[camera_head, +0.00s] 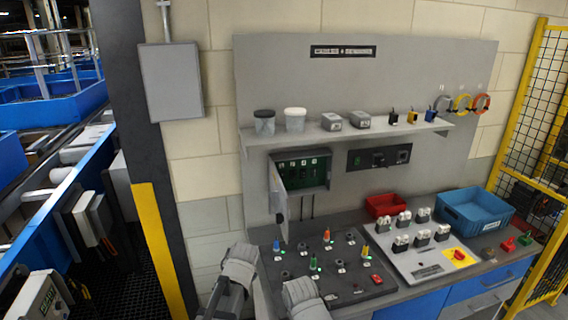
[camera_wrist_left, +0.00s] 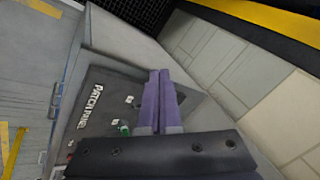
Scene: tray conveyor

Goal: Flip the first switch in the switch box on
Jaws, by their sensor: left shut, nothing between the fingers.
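The switch box (camera_head: 317,167) is a grey wall box with a green inside, fixed under the shelf. Its door (camera_head: 279,190) hangs open on the left side. Several small switches with pale labels sit in a row inside; they are too small to tell on from off. My left gripper (camera_wrist_left: 160,75) shows in the left wrist view with its purple fingers shut and empty, over the edge of the dark patch panel (camera_wrist_left: 90,95). In the head view only grey arm parts of mine show at the bottom, below the box; no fingers can be made out.
The patch panel (camera_head: 352,292) with coloured plugs lies on the bench below the box. A light switch plate (camera_head: 400,270), a red bin (camera_head: 385,205) and a blue bin (camera_head: 475,211) stand to the right. A shelf (camera_head: 345,133) with jars juts out above. A yellow fence (camera_head: 530,70) bounds the right.

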